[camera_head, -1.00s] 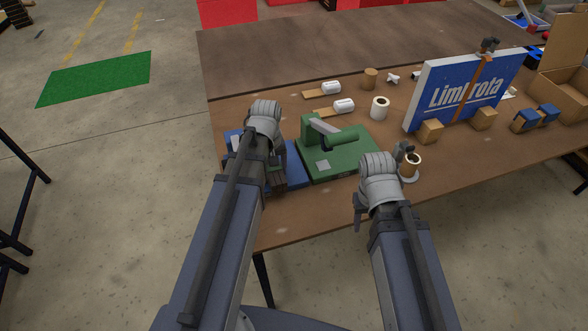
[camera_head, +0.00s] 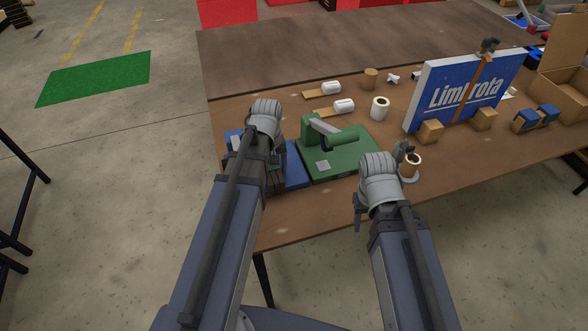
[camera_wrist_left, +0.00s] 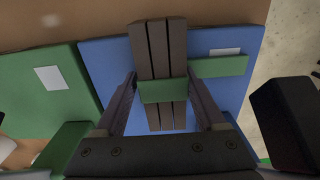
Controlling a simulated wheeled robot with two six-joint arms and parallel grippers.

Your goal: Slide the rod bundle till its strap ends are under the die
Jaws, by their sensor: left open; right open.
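The rod bundle (camera_wrist_left: 160,50) is several dark brown rods side by side, with a green strap (camera_wrist_left: 162,90) around them. A green strip (camera_wrist_left: 222,66), seemingly the strap ends, sticks out to the right in the left wrist view. The bundle lies over a blue board (camera_wrist_left: 110,55). My left gripper (camera_wrist_left: 161,84) is open, one finger on each side of the bundle at the strap. The green press (camera_head: 345,160) with its lever stands right of my left arm in the head view; its die is not clearly visible. My right gripper (camera_head: 359,218) is at the table's front edge, apart from the press.
A tape roll (camera_head: 413,164) stands beside my right wrist. A white roll (camera_head: 380,107), lamp-like pieces (camera_head: 343,106) and a cork-coloured cylinder (camera_head: 370,77) stand behind the press. A blue lightbox panel (camera_head: 465,90) stands at the right. The table's back is clear.

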